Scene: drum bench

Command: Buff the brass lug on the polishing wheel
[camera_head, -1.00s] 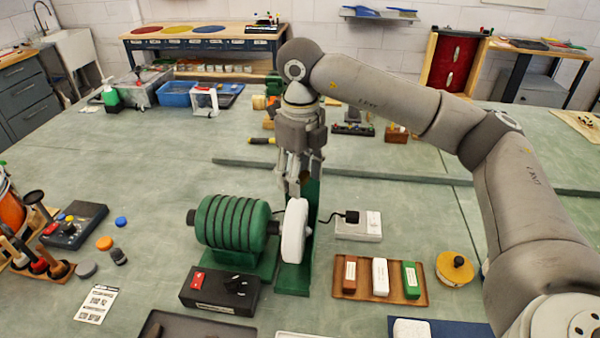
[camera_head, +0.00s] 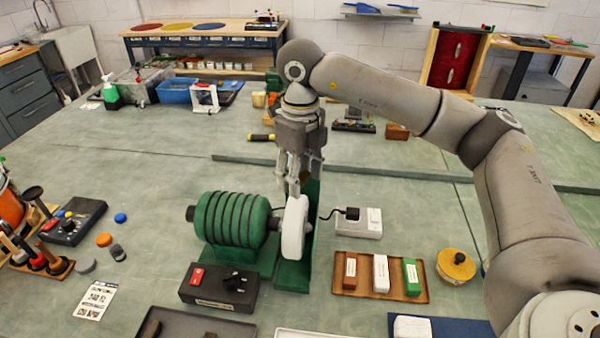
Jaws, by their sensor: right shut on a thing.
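The polishing wheel (camera_head: 295,228) is a white disc on the right end of the shaft of a ribbed green motor (camera_head: 232,219). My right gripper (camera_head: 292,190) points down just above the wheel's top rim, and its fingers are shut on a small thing. That thing is mostly hidden at the fingertips; it is likely the brass lug, but I cannot make out its shape. I cannot tell whether it touches the wheel. A black control box (camera_head: 205,298) with a red switch and a dark knob sits in front of the motor. My left gripper is out of view.
A wooden tray (camera_head: 422,293) with brown, white and green bars lies right of the wheel. A white power box (camera_head: 370,222) and a round yellow lidded pot (camera_head: 456,265) are near it. A tool rack (camera_head: 40,262) stands at the left.

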